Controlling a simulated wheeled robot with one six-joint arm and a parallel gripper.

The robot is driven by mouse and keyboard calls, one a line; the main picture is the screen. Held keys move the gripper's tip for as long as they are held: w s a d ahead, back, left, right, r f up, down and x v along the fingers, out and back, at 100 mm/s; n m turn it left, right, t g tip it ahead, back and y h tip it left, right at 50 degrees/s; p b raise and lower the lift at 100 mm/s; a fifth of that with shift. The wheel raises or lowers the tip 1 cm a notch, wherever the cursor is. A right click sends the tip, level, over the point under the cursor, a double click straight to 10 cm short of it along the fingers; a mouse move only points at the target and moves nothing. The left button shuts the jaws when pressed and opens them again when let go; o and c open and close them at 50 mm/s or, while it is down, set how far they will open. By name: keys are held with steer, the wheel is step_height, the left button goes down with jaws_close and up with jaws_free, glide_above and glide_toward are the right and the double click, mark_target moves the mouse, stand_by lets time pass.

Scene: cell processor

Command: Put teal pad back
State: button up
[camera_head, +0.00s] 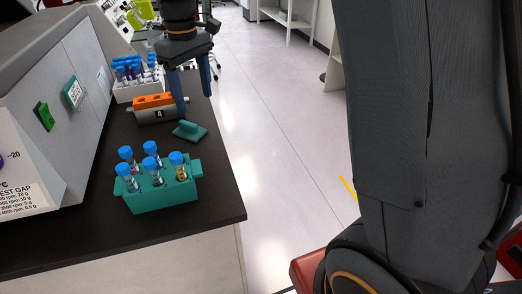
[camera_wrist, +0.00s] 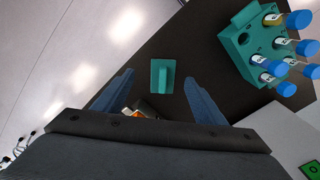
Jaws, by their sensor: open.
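The teal pad (camera_head: 189,131), a flat piece with a raised grip on top, lies on the dark counter (camera_head: 222,190) between the teal tube rack and the orange-topped block. In the wrist view the teal pad (camera_wrist: 162,76) lies ahead of the fingertips, roughly midway between them. My gripper (camera_head: 192,108) is open and empty above the counter, pointing down near the pad. Its two blue fingers show on either side in the wrist view (camera_wrist: 157,82). I see no contact between fingers and pad.
A teal rack (camera_head: 163,200) with several blue-capped tubes stands in front of the pad. An orange-topped metal block (camera_head: 155,108) and a white rack of tubes (camera_head: 128,90) stand behind. A grey machine (camera_head: 60,100) lines the left. The counter's right edge is close to the pad.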

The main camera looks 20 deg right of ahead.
steer(key=s+d+f+m, duration=0.3)
steer(key=s+d+f, duration=0.2)
steer(key=s, duration=0.5)
steer(key=s+d+f+m, duration=0.4)
steer(key=s+d+f, duration=0.2)
steer(key=s+d, duration=0.3)
steer(key=shift+s+t, duration=0.3)
steer(key=shift+s, duration=0.5)
